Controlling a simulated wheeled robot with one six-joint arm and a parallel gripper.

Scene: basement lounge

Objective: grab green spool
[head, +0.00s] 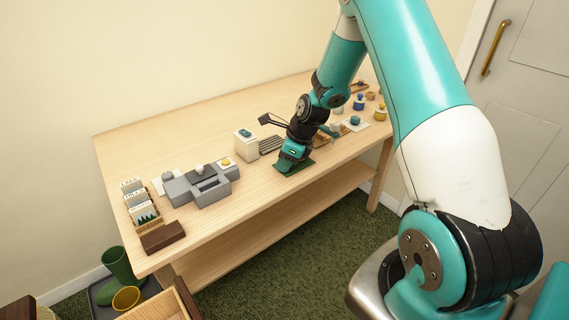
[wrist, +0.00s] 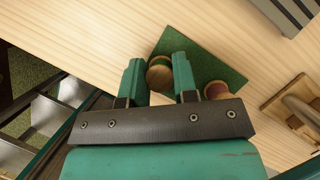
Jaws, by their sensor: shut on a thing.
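My gripper (head: 287,168) is low over the tabletop in the head view, at a dark green mat (head: 303,166). In the wrist view the two green fingers of my gripper (wrist: 158,64) are closed around a spool (wrist: 159,76) with a round wooden end. Its thread is mostly hidden, so its colour is hard to tell. A second spool (wrist: 216,90), reddish with a wooden end, stands on the mat (wrist: 213,68) to the right of the fingers, partly behind my gripper's dark bar. Both spools are hidden in the head view.
On the wooden table (head: 115,152), a grey block device (head: 205,186), a card rack (head: 140,205) and a cream box (head: 246,145) stand left of my gripper. Several small items, including a blue-topped one (head: 355,120), stand behind it to the right. The table's front edge is close.

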